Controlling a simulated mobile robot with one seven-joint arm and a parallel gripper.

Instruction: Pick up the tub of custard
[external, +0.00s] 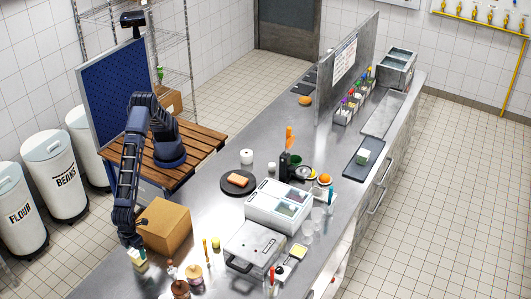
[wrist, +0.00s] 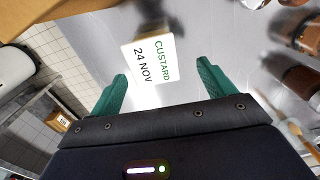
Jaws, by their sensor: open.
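The tub of custard (wrist: 150,58) shows in the wrist view as a white, box-like tub with a label reading "CUSTARD 24 NOV". It stands on the steel counter just ahead of my gripper, in line with the gap between the fingers. My gripper (wrist: 162,92) is open, with one green finger on each side and nothing held. In the external view my gripper (external: 136,249) is low at the counter's near left end, close above a small pale tub (external: 139,261). I cannot tell whether the fingers touch it.
A cardboard box (external: 166,226) stands right beside my arm. Several brown-topped jars (external: 195,275) stand to the right of the tub. A grey metal appliance (external: 254,246) is further right. The counter edge lies close on the left.

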